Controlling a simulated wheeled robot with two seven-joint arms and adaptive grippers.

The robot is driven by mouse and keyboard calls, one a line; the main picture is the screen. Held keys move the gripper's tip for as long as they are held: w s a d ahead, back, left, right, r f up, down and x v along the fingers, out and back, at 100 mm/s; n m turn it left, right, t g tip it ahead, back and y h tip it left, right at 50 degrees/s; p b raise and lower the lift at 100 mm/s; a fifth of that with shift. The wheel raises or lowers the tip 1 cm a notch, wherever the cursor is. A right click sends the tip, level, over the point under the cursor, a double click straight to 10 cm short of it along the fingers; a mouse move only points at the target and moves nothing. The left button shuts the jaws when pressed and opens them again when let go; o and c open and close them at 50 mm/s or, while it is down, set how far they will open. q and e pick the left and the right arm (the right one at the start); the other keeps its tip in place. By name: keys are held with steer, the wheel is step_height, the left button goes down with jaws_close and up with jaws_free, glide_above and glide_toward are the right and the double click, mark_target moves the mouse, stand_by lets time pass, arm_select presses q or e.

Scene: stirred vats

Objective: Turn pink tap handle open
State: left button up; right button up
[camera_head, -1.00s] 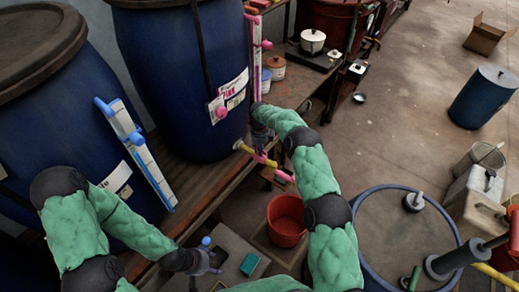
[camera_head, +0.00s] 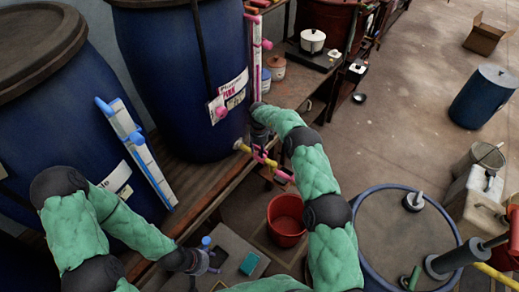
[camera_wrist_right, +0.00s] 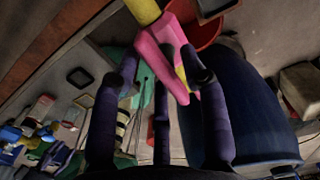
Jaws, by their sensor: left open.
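The pink tap (camera_head: 270,163), with a yellow pipe (camera_head: 243,147), sticks out low on the front of the blue vat labelled pink (camera_head: 185,75). In the right wrist view, the pink handle (camera_wrist_right: 160,38) hangs below the yellow pipe (camera_wrist_right: 143,10). My right gripper (camera_head: 262,146) is at the tap, its fingers partly hidden in the head view. In the wrist view its purple fingers (camera_wrist_right: 165,105) are spread around the handle's lower end, with gaps between them. Whether any finger touches it, I cannot tell. My left gripper (camera_head: 208,260) is open and empty, left of the tap and nearer.
A red bucket (camera_head: 287,218) stands on the floor below the tap. The wooden bench edge (camera_head: 205,205) runs in front of the vats. A blue-rimmed drum (camera_head: 400,240) stands to the right of my right arm. A pink level gauge (camera_head: 256,60) rises beside the vat.

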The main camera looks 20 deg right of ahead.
mark_target(259, 148)
steer(key=shift+w+d+r, duration=0.1)
steer(key=shift+r, duration=0.5)
step_height(259, 148, up, 11)
steer(key=shift+f, duration=0.15)
stand_by(0.5)
